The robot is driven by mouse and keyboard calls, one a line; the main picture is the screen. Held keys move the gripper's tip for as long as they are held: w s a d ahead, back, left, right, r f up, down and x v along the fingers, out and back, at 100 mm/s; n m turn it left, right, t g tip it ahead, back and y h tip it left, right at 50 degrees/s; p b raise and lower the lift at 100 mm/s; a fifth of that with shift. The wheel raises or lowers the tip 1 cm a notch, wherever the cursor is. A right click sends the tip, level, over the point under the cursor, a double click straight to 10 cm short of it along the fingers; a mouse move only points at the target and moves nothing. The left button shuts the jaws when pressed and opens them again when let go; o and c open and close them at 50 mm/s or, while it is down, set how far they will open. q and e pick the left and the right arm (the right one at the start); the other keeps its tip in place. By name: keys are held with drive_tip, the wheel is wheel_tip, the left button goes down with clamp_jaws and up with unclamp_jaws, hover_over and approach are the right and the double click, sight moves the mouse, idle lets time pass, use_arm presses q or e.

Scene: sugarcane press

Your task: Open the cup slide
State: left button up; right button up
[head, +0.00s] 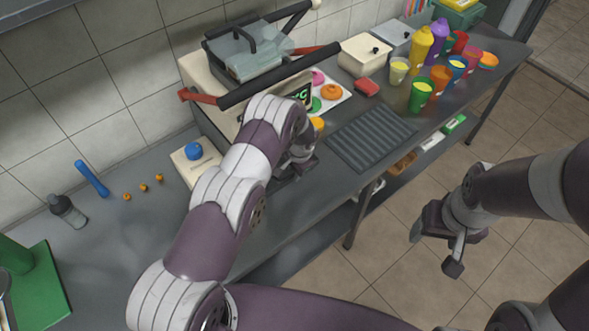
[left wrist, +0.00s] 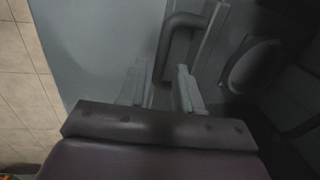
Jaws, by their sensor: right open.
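The press machine (head: 195,72), cream with a clear-lidded top and dark long handle, stands on the counter against the wall. My left gripper (head: 303,168) is low at its front, mostly hidden behind my own arm in the head view. In the left wrist view my left gripper (left wrist: 162,85) has its two fingers apart. A grey curved handle (left wrist: 180,35), seemingly the cup slide's, lies just beyond, its lower end between the fingertips; I cannot tell if they touch. The slide itself is mostly hidden. My right gripper (head: 438,250) is open and empty over the floor.
A dark ribbed mat (head: 371,136) lies right of the machine. Coloured cups and bottles, such as a yellow bottle (head: 420,48), crowd the counter's right end. A blue-knobbed box (head: 196,160) is left of the machine. A round recess (left wrist: 252,65) shows in the left wrist view.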

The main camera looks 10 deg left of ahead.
use_arm(q)
clamp_jaws()
drive_tip(key=shift+s+d, duration=0.2)
drive_tip(key=shift+d, duration=0.1)
drive_tip(key=s+d+b, duration=0.3)
drive_tip(key=s+d, duration=0.8)
drive_tip(key=d, duration=0.3)
drive_tip(key=shift+s+d, duration=0.25)
drive_tip(key=shift+d, duration=0.15)
drive_tip(key=shift+o, duration=1.3)
unclamp_jaws()
